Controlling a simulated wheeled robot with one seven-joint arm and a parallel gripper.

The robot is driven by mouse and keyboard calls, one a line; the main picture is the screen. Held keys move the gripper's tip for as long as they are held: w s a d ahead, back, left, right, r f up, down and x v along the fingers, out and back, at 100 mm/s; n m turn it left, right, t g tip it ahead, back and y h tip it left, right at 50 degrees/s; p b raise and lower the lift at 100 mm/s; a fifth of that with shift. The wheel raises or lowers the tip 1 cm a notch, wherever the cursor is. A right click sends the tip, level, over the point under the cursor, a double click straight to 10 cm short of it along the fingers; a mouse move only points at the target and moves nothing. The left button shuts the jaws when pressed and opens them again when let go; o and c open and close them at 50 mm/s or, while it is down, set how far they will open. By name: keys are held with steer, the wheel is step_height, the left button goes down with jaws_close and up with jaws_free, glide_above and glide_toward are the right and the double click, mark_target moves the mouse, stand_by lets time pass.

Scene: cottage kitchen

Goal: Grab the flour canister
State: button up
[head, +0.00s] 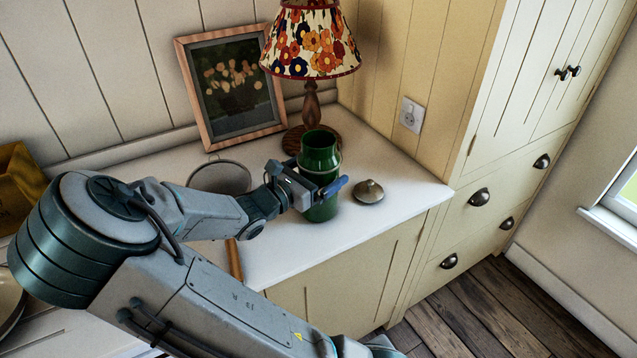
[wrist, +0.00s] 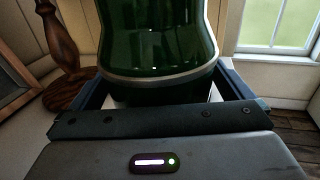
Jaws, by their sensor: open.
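A glossy green canister (head: 320,158), open at the top and with a thin light band, stands upright on the white counter. It carries no label that I can read. My gripper (head: 322,192) is level with its lower body, with the jaws open. In the wrist view the canister (wrist: 158,40) stands between the two blue fingers of my gripper (wrist: 165,88), one on each side. I cannot tell whether either finger touches it. The canister's base is hidden behind the gripper in the wrist view.
A round knobbed lid (head: 369,191) lies just right of the canister. A flowered lamp (head: 312,45) and a framed picture (head: 231,88) stand behind. A round pale vessel (head: 219,177) is partly hidden by my arm. The counter's front edge (head: 350,245) is close.

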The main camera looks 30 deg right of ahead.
steer(key=c, duration=1.4)
steer(key=shift+c, duration=0.2)
steer(key=shift+r, duration=0.25)
